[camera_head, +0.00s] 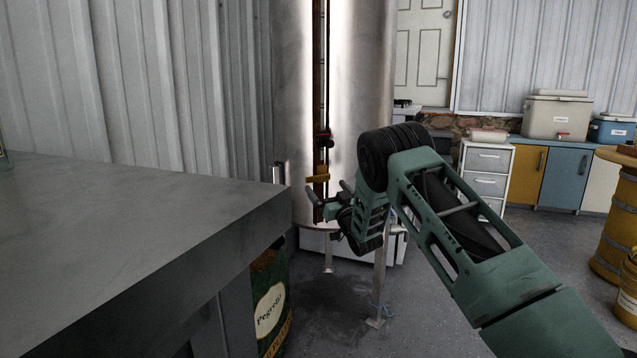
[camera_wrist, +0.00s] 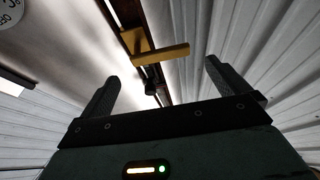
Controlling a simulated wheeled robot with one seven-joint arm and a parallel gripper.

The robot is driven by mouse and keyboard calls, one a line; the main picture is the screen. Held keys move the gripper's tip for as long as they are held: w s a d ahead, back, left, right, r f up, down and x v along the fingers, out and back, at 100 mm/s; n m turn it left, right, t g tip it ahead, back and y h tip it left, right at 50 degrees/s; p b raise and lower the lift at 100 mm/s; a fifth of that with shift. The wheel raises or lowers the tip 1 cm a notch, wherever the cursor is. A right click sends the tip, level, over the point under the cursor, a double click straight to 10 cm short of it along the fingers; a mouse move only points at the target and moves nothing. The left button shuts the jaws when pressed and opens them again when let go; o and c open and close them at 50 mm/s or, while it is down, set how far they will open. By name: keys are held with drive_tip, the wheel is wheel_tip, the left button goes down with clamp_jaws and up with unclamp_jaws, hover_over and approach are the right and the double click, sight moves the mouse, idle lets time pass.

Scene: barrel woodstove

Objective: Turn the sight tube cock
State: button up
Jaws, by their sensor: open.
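The sight tube cock is a yellow T-shaped handle (camera_head: 318,178) low on the sight tube (camera_head: 327,90) of a tall shiny metal tank (camera_head: 362,75). My gripper (camera_head: 323,197) is at the tank's front, just below the cock in the head view. In the wrist view the yellow handle (camera_wrist: 162,53) shows beyond the two dark fingertips of my gripper (camera_wrist: 162,72), its crossbar lying between and ahead of them. The fingers are spread apart with nothing between them. I cannot tell how far the handle is from the tips. The sight tube runs behind the handle.
A grey bench (camera_head: 120,215) fills the left, its corner near the tank. A labelled bag (camera_head: 270,307) stands below it. A white drawer unit (camera_head: 486,172), cabinets (camera_head: 565,175) and a yellow barrel (camera_head: 617,235) stand right. A corrugated wall (camera_head: 150,80) is behind the bench.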

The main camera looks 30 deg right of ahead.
sight(319, 178)
drive_tip(key=b+x, duration=0.1)
drive_tip(key=x, duration=0.5)
drive_tip(key=shift+w+r, duration=0.15)
drive_tip(key=shift+w, duration=0.15)
drive_tip(key=c, duration=1.3)
